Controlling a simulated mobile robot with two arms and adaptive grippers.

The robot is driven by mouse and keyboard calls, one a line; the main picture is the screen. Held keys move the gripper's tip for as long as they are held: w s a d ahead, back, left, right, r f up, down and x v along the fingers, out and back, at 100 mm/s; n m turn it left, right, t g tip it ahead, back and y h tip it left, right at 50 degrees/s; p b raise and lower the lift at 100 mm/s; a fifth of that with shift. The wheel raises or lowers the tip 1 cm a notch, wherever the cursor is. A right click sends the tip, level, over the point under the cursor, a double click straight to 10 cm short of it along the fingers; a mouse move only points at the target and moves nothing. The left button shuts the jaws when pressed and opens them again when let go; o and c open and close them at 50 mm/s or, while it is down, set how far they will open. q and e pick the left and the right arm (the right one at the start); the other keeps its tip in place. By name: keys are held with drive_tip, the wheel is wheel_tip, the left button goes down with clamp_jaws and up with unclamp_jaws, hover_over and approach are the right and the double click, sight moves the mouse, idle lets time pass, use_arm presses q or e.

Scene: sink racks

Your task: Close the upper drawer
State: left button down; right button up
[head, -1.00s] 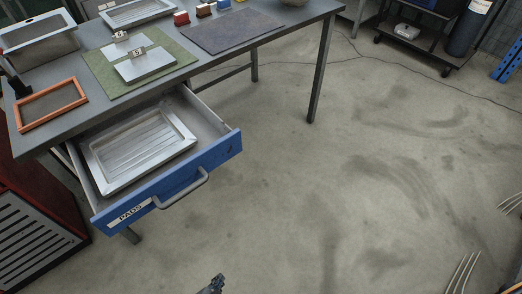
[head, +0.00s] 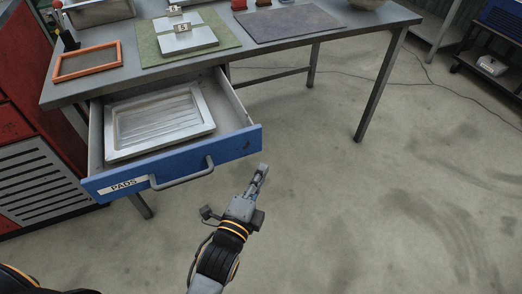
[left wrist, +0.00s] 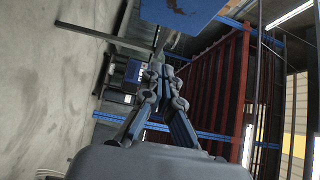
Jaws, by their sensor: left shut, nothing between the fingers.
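The upper drawer has a blue front (head: 225,151) with a "PADS" label and a grey bar handle (head: 182,178). It stands pulled out from under the grey workbench (head: 105,86), with a metal tray (head: 160,122) inside. My left gripper (head: 263,168) is shut and empty. In the head view its tips are just below the right end of the drawer front, right of the handle; I cannot tell how far in front they are. The left wrist view shows the shut fingers (left wrist: 160,68) below a blue panel (left wrist: 182,14), apparently the drawer front. My right gripper is not in view.
On the bench are an orange frame (head: 88,60), a green mat (head: 151,51) with metal plates, and a dark mat (head: 290,23). A red cabinet (head: 15,125) stands left of the drawer.

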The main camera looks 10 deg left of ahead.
use_arm(q)
drive_tip(key=w+a, duration=0.1)
drive_tip(key=w, duration=0.6)
drive_tip(key=shift+a, duration=0.25)
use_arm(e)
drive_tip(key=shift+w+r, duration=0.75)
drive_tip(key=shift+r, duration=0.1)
